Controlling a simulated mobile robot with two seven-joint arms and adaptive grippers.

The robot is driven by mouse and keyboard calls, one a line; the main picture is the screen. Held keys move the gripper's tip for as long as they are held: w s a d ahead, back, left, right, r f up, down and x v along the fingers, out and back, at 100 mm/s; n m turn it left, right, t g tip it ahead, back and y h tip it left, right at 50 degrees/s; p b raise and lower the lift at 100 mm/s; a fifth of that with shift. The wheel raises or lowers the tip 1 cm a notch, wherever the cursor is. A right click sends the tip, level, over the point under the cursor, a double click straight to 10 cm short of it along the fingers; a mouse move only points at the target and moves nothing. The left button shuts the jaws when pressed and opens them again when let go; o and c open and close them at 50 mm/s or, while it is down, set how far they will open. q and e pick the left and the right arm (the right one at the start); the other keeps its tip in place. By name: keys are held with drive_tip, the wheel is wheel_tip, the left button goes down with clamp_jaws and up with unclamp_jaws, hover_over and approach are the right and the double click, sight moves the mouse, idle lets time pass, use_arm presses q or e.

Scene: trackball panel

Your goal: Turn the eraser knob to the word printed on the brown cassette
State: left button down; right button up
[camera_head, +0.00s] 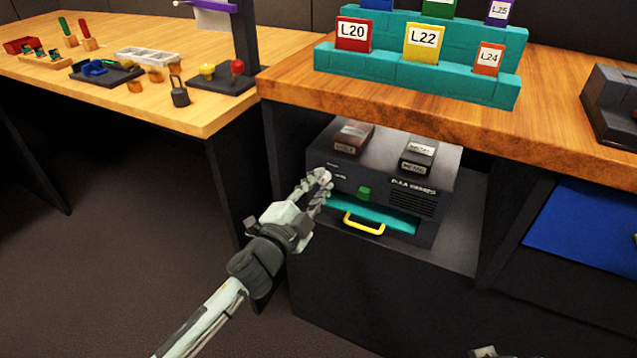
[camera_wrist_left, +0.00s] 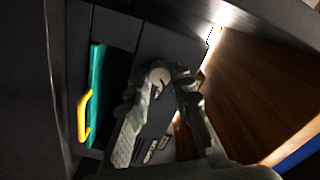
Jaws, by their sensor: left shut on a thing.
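The eraser (camera_head: 398,170) is a dark box on the shelf under the wooden counter. The brown cassette (camera_head: 354,134) lies on its top at the left; the word on its front label is too small to read surely. My left gripper (camera_head: 323,178) is at the upper left of the eraser's front, shut on the pale round knob (camera_wrist_left: 158,76). In the left wrist view the fingers (camera_wrist_left: 162,82) are on either side of the knob. Small words are printed beside the knob; its pointing direction cannot be told. Only a pale tip, perhaps my right gripper, shows at the bottom edge of the head view.
A dark cassette (camera_head: 418,156) lies on the eraser's right. Its front has a green button (camera_head: 364,193) and a teal drawer (camera_head: 392,216) with a yellow handle (camera_head: 363,225). The counter (camera_head: 550,100) overhangs above. A blue panel (camera_head: 583,232) is at right.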

use_arm(q)
drive_tip(key=shift+f, duration=0.1)
idle(0.3)
drive_tip(key=c, duration=1.3)
unclamp_jaws()
drive_tip(key=shift+c, duration=0.2)
drive_tip(key=v, duration=1.2)
drive_tip(key=shift+a, duration=0.1)
